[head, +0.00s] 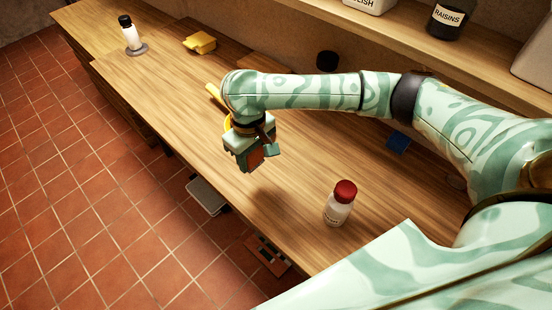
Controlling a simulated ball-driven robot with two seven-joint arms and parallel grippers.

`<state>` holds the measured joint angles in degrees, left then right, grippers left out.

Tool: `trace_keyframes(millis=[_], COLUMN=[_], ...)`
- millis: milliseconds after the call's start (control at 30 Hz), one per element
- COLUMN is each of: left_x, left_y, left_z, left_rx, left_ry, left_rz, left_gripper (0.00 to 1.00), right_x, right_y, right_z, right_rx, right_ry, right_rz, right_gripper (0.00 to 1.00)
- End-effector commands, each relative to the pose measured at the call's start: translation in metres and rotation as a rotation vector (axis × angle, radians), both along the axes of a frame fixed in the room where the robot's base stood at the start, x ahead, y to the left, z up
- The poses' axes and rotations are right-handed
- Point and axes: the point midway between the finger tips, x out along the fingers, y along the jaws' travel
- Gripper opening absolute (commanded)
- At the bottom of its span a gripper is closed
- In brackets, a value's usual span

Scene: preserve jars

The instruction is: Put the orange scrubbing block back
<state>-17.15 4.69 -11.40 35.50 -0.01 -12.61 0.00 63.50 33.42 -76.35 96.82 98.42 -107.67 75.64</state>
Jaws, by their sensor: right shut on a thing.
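My right gripper (250,155) hangs from the right arm, over the middle of the wooden counter near its front edge. It is shut on a small reddish-orange block (256,160), which looks like the orange scrubbing block. The fingers cover much of the block, and it appears to be held above the counter top. My left gripper is not in view.
A red-lidded jar (339,205) stands near the counter's front edge. A black-lidded jar (130,36) and a yellow block (200,43) are at the far left. A blue block (397,142) lies behind my arm. A shelf (400,40) runs along the back.

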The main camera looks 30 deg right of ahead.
Motion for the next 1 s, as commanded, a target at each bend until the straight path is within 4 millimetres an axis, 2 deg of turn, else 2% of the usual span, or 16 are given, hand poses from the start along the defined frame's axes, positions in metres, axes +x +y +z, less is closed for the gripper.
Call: trace_keyframes(millis=[33, 233, 433, 767, 867, 1000], left_x=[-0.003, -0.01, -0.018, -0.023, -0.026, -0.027], left_y=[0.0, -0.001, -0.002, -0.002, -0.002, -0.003], left_z=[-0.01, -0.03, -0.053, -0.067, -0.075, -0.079], left_rx=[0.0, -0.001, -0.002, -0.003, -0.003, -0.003], left_ry=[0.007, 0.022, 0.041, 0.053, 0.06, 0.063], left_rz=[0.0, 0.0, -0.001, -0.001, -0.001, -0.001], left_gripper=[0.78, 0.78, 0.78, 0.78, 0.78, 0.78], right_x=[0.004, 0.021, 0.032, 0.041, 0.043, 0.043], right_y=[-0.009, -0.043, -0.065, -0.081, -0.088, -0.086], right_z=[-0.01, -0.028, -0.059, -0.076, -0.09, -0.108], right_rx=[0.0, -0.001, 0.0, 0.001, 0.0, 0.0], right_ry=[0.003, 0.003, 0.005, 0.001, 0.004, 0.002], right_rz=[-0.003, -0.003, -0.003, -0.001, -0.001, 0.001], right_gripper=[0.2, 0.2, 0.2, 0.2, 0.2, 0.2])
